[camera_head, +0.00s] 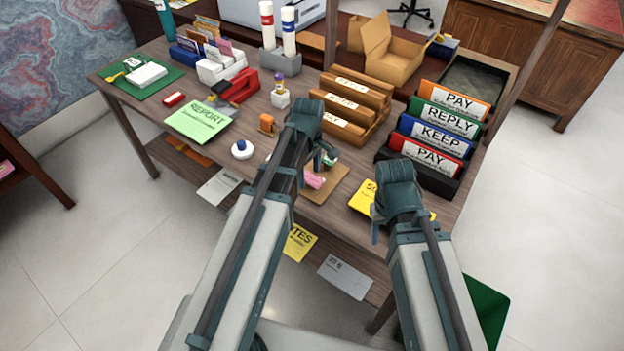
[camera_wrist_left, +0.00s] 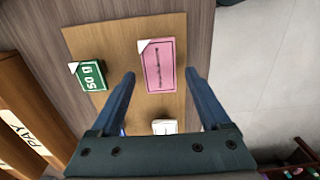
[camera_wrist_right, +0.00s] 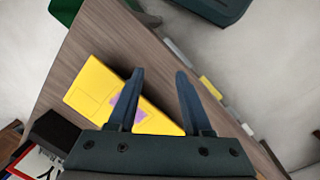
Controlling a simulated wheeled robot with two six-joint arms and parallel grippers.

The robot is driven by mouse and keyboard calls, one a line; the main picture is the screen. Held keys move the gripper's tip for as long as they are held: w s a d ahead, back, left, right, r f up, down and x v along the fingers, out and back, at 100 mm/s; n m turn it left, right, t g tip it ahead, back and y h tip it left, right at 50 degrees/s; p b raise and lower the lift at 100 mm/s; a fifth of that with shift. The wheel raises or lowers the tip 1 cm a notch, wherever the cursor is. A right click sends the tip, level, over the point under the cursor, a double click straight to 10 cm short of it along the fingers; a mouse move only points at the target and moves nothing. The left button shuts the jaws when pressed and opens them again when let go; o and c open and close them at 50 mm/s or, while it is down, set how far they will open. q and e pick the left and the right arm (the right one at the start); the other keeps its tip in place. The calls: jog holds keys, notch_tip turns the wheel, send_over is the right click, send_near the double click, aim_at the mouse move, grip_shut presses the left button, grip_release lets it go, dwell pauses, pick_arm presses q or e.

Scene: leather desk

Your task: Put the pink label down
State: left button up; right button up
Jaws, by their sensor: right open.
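The pink label (camera_wrist_left: 160,65) lies on a brown board (camera_wrist_left: 105,45) in the left wrist view, with a white corner at its upper left. In the head view the pink label (camera_head: 314,181) is partly hidden by my left arm. My left gripper (camera_wrist_left: 159,75) is open, with a finger on either side of the label in the picture and gaps to both. How high it is above the board I cannot tell. My right gripper (camera_wrist_right: 160,74) is open and empty over a yellow folder (camera_wrist_right: 92,88) with a purple patch.
A green label (camera_wrist_left: 88,75) and a white piece (camera_wrist_left: 164,127) lie on the same board. Wooden sorters (camera_head: 350,105) and a rack of binders (camera_head: 428,158) stand behind. A green report (camera_head: 199,121) and a round white item (camera_head: 242,149) are left of my left arm.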

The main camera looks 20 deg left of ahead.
pick_arm(q)
grip_shut()
jog(key=shift+r, duration=0.1)
pick_arm(e)
jog(key=shift+r, duration=0.1)
